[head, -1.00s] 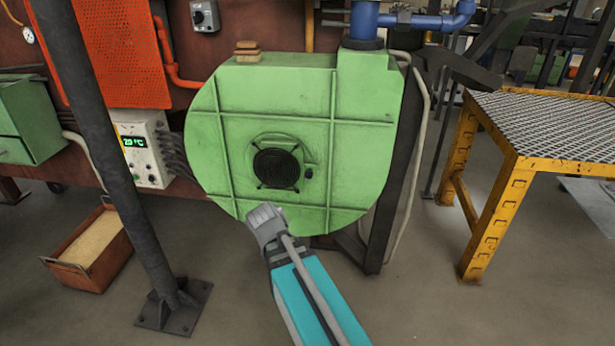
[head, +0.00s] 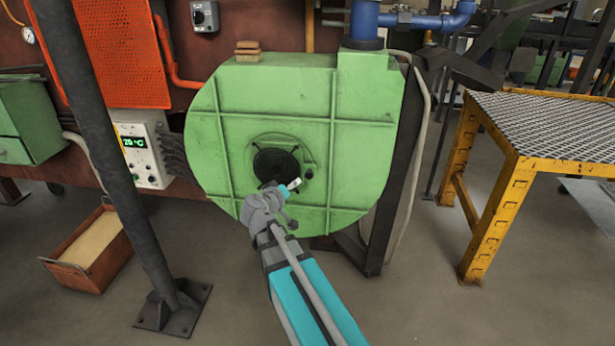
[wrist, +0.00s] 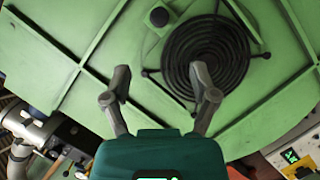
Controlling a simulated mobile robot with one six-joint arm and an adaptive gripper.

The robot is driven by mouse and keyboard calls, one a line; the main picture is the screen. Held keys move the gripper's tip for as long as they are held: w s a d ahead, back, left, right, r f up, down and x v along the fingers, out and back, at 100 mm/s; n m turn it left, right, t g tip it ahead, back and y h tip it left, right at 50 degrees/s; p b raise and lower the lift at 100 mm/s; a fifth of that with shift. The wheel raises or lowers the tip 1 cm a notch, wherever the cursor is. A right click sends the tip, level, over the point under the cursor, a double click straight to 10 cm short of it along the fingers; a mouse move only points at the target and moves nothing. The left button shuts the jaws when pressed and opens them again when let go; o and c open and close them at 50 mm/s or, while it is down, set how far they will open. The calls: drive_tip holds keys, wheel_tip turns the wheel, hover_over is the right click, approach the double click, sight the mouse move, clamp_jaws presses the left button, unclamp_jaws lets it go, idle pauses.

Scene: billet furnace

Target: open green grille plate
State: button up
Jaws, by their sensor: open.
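The green grille plate (head: 309,160) is set in the face of the round green housing (head: 240,115). It carries a round black grille (head: 273,162) and a small dark knob (head: 308,173) to the grille's right. The plate looks flush with the housing. In the wrist view, the grille (wrist: 225,45) is at upper right and the knob (wrist: 159,17) at top centre. My gripper (wrist: 160,82) is open and empty, its fingers spread below the knob. In the head view, my gripper (head: 291,186) is in front of the plate's lower part, hiding some of it; no contact is visible.
A dark slanted post (head: 105,150) stands left of the housing. A control box (head: 145,160) with cables sits behind it, and a sand-filled tray (head: 62,270) is on the floor. A yellow-framed table (head: 505,190) is at right. The floor (head: 430,315) before it is clear.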

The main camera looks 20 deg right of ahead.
sight(307, 176)
drive_tip(key=shift+d+f, duration=0.1)
drive_tip(key=b+x, duration=0.3)
drive_tip(key=x, duration=1)
drive_tip(key=shift+w+d+b, duration=0.15)
drive_tip(key=shift+d+b, duration=0.05)
drive_tip(key=shift+b, duration=0.2)
drive_tip(key=shift+c, duration=0.3)
clamp_jaws()
drive_tip(key=shift+a, duration=0.1)
